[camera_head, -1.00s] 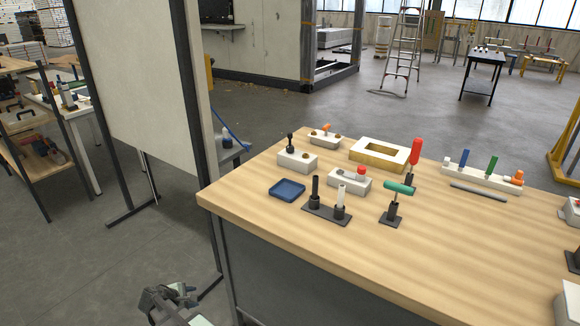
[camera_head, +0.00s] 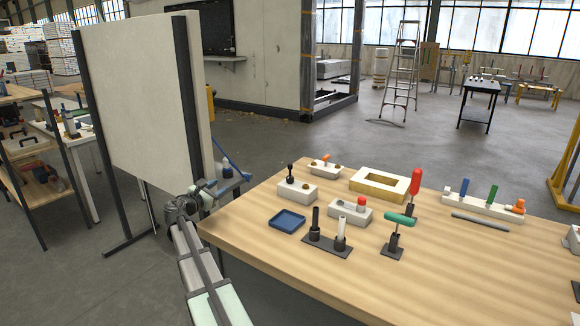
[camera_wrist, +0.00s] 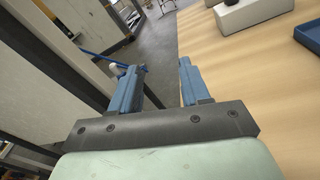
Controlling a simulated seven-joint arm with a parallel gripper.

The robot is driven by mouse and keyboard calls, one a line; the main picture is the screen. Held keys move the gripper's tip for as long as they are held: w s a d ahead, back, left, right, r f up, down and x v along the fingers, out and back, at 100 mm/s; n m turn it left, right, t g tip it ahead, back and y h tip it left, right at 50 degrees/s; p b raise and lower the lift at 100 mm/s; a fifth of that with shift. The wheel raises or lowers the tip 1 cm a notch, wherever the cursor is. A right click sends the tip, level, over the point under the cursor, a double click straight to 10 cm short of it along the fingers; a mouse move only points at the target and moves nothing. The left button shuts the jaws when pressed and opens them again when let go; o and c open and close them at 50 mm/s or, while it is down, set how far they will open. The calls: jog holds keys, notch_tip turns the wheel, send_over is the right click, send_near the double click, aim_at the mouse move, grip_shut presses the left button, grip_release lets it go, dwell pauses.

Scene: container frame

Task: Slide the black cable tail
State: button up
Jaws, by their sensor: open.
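I cannot make out a black cable tail for certain in either view. My gripper (camera_wrist: 158,86) is open and empty in the wrist view, its two blue fingers apart. In the head view my gripper (camera_head: 205,192) is small, beside the table's left corner and in front of the pale panel. The strand also shows in the wrist view (camera_wrist: 90,52), beyond the left finger. A dark thin rod (camera_head: 480,221) lies on the table at the right, far from my gripper.
The wooden table (camera_head: 300,268) carries a blue tray (camera_head: 287,221), white blocks with knobs, a yellow-and-white frame (camera_head: 379,184) and a green-handled tool (camera_head: 400,219). The pale panel (camera_head: 135,100) stands close at the left. The table's front is clear.

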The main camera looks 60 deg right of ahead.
aim_at(290, 165)
jog(key=s+d+r+g, duration=0.3)
jog(key=s+d+g, duration=0.2)
jog(key=s+d, duration=0.75)
jog(key=shift+n+h, duration=0.3)
jog(key=shift+n, duration=0.1)
jog(key=d, duration=0.4)
jog(key=s+d, duration=0.1)
jog(key=d, duration=0.9)
jog(key=shift+s, duration=0.35)
jog(key=shift+a, duration=0.1)
grip_shut()
